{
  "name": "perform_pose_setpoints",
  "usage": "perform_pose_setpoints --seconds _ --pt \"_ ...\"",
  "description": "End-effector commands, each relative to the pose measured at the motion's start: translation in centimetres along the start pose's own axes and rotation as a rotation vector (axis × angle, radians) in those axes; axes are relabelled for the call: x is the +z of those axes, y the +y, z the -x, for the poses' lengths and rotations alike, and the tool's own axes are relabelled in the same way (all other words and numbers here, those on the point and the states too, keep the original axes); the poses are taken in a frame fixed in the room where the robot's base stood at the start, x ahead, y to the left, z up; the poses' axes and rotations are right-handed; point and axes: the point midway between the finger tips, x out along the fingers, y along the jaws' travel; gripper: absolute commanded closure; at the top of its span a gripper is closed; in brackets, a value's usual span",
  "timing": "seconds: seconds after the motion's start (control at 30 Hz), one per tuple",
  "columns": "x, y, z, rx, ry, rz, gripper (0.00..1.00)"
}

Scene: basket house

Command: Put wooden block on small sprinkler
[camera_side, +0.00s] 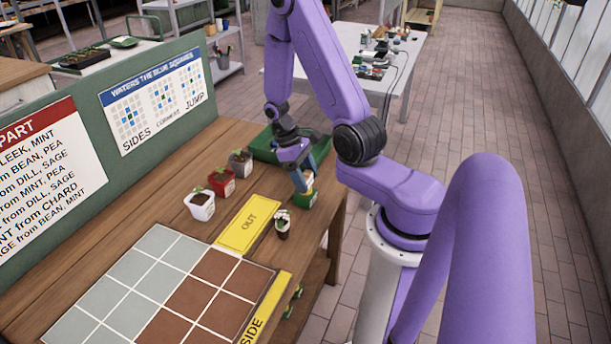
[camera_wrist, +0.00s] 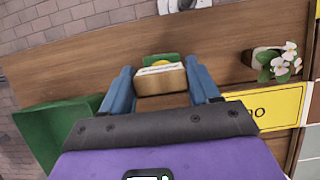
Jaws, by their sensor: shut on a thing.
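My gripper (camera_side: 302,181) is low over the right edge of the wooden table, pointing down. In the wrist view its blue fingers (camera_wrist: 161,88) are on either side of a tan wooden block (camera_wrist: 162,78) with a pale upper edge, and they are shut on it. The block also shows as a small tan patch (camera_side: 309,181) in the side view, mostly hidden by the fingers. A small green piece with yellow on it, perhaps the small sprinkler (camera_side: 305,201), is directly below the block. It shows just beyond the block in the wrist view (camera_wrist: 165,59). I cannot tell whether they touch.
White (camera_side: 200,206), red (camera_side: 222,183) and grey (camera_side: 240,164) pots line the green board. A green tray (camera_side: 262,149) is behind my gripper. A grey and brown grid (camera_side: 150,262) fills the front.

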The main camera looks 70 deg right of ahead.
Motion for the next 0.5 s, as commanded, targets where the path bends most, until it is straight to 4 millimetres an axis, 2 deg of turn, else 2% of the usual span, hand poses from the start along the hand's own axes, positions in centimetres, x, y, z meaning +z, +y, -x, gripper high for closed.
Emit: perform_pose_setpoints --seconds 0.33,0.37,0.4,0.43,0.5 --pt "-0.14 0.02 -0.26 0.001 0.001 0.001 0.68" --pt "-0.15 0.03 -0.25 0.001 0.002 0.0 0.33" --pt "-0.15 0.03 -0.23 0.001 0.002 0.0 0.2" --pt "-0.15 0.03 -0.22 0.001 0.002 0.0 0.14" --pt "-0.14 0.03 -0.22 0.001 0.002 0.0 0.14"
